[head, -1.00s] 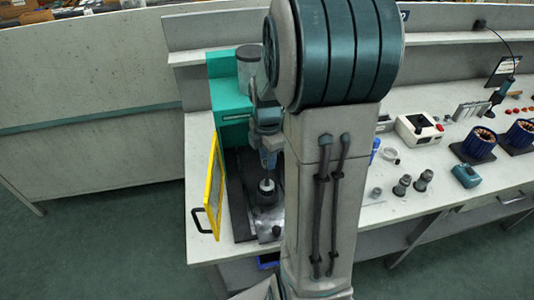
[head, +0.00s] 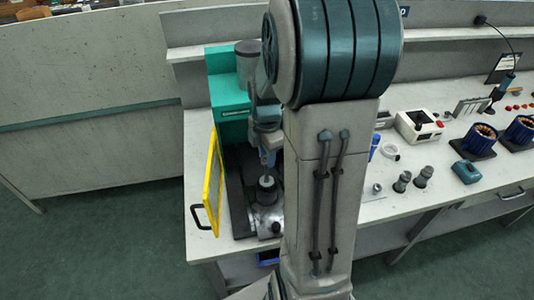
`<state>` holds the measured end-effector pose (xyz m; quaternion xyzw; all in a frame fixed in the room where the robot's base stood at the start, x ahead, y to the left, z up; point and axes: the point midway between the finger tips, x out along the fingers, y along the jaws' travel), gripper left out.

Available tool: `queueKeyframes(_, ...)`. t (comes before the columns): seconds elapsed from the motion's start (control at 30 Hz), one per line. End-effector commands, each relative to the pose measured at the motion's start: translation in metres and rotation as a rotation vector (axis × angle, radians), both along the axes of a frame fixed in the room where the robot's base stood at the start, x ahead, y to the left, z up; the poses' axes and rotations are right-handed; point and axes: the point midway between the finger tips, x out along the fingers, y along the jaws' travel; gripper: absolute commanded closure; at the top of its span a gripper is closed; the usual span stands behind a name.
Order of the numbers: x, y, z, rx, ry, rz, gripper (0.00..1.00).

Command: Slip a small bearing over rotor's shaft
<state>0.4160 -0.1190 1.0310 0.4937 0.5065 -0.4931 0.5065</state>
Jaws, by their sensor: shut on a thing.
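The press nest at the left end of the bench holds a dark round part with a pale upright tip (head: 266,182), probably the rotor and its shaft. A grey-blue ram (head: 267,145) of the press points down right above it. A silver rounded part (head: 264,214), probably the end of my arm, shows just in front of the nest, close to the dark part. My upper arm covers the rest, and the fingers cannot be made out. No small bearing can be told apart there.
The green press (head: 229,122) has a yellow-framed guard (head: 214,183) swung open at its left. Right of my arm stand two grey parts (head: 402,182), a white ring (head: 390,152), a white box (head: 418,127), a teal box (head: 466,172) and blue stators (head: 480,140).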

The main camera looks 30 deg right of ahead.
Motion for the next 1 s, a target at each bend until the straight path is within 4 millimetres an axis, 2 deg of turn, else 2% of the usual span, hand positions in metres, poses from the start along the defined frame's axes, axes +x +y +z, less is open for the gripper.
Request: queueKeyframes(1.0, 0.000, 0.000, -0.012, 0.000, 0.000, 0.000, 0.86)
